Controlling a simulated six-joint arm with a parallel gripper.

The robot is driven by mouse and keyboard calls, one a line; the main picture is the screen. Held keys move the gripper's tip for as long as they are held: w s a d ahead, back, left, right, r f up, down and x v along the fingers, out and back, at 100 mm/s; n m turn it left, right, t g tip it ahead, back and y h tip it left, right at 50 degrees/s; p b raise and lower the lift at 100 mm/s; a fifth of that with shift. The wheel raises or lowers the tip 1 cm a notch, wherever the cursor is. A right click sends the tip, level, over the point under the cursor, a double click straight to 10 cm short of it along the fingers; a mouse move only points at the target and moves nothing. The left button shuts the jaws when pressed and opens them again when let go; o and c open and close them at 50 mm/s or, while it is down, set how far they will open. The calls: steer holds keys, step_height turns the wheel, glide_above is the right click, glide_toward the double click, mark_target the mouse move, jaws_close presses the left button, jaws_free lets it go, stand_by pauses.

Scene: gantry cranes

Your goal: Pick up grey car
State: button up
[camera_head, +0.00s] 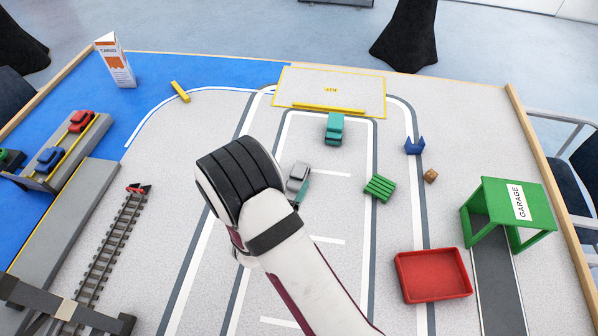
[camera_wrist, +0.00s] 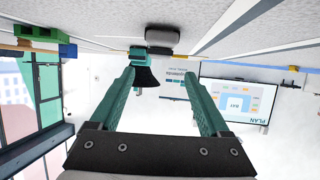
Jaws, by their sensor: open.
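The grey car (camera_head: 298,175) sits on the printed road near the middle of the mat, just right of my wrist. In the wrist view, which looks upside down, the grey car (camera_wrist: 163,37) is beyond the fingertips and roughly centred between them. My gripper (camera_head: 301,193) is mostly hidden behind my arm in the head view, with a teal finger showing beside the car. In the wrist view my gripper (camera_wrist: 159,75) has its two teal fingers wide apart, with nothing held between them.
A teal truck (camera_head: 334,129) stands behind the grey car. A green pallet (camera_head: 380,187), blue piece (camera_head: 414,146) and brown cube (camera_head: 430,176) lie to the right, near a red tray (camera_head: 433,275) and green garage (camera_head: 508,211). Railway track (camera_head: 105,245) runs at left.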

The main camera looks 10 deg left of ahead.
mark_target(298, 173)
steer(key=x, duration=0.6)
steer(key=shift+s+f, duration=0.1)
steer(key=shift+f, duration=0.25)
jaws_close()
